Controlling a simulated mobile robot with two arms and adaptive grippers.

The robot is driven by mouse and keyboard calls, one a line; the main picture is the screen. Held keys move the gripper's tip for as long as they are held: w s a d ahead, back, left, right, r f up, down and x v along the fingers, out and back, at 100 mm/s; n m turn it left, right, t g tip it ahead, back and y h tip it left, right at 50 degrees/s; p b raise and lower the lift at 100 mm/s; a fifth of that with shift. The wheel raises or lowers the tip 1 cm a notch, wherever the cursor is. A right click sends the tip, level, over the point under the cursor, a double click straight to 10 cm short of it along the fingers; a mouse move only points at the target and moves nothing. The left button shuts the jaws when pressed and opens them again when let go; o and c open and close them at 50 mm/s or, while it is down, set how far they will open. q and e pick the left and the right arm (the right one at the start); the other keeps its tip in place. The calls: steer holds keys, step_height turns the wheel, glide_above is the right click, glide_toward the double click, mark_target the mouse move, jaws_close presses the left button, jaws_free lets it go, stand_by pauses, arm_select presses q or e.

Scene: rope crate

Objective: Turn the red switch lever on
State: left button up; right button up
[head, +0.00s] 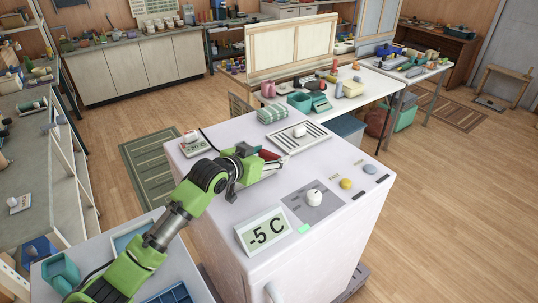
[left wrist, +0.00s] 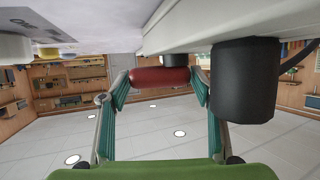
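The red switch lever (head: 268,155) is on the white cabinet's top (head: 240,200), just behind my left gripper (head: 276,166) in the head view and partly hidden by it. In the left wrist view the red lever (left wrist: 160,78) lies crosswise between the fingertips of my left gripper (left wrist: 160,82). The two fingers stand wide apart, one near each end of the lever. I cannot tell whether they touch it. My right gripper is in neither view.
A striped vent plate (head: 310,142), a white knob (head: 314,197), a yellow button (head: 346,184) and a "-5 C" display (head: 262,231) are on the cabinet top. A dark cylinder (left wrist: 245,80) stands close beside the right finger in the left wrist view.

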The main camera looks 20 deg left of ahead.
arm_select(q)
steer(key=shift+o, duration=0.6)
steer(key=v, duration=1.2)
